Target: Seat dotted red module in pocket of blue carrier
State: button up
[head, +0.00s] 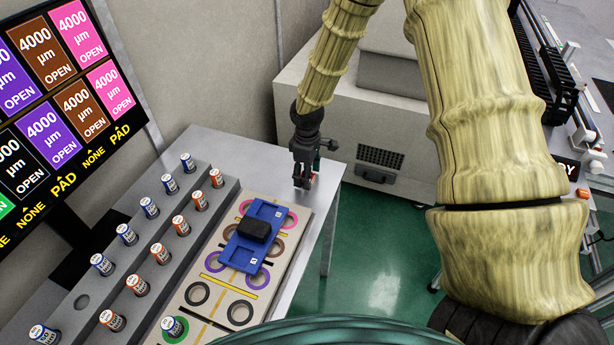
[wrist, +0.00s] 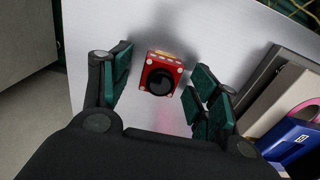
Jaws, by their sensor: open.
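The red module (wrist: 162,75) shows in the wrist view as a small red block with pale corner dots, a round black lens and a yellowish edge. It is at the table's far end. My gripper (wrist: 155,85) is open, with green-padded fingers on both sides of the module and gaps visible. In the head view my gripper (head: 305,180) points down there, hiding most of the module (head: 314,179). The blue carrier (head: 243,259) lies on a board to the left and nearer, with a black block (head: 254,228) on it. The carrier's edge also shows in the wrist view (wrist: 290,142). Its pocket is not clear.
The beige board (head: 215,285) has coloured rings. Several orange and blue-white cylinders stand in a grey stepped rack (head: 130,255) at left. A screen (head: 60,90) stands behind it. The table (head: 215,145) is bare between board and far edge.

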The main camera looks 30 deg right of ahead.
jog(key=c, duration=1.1)
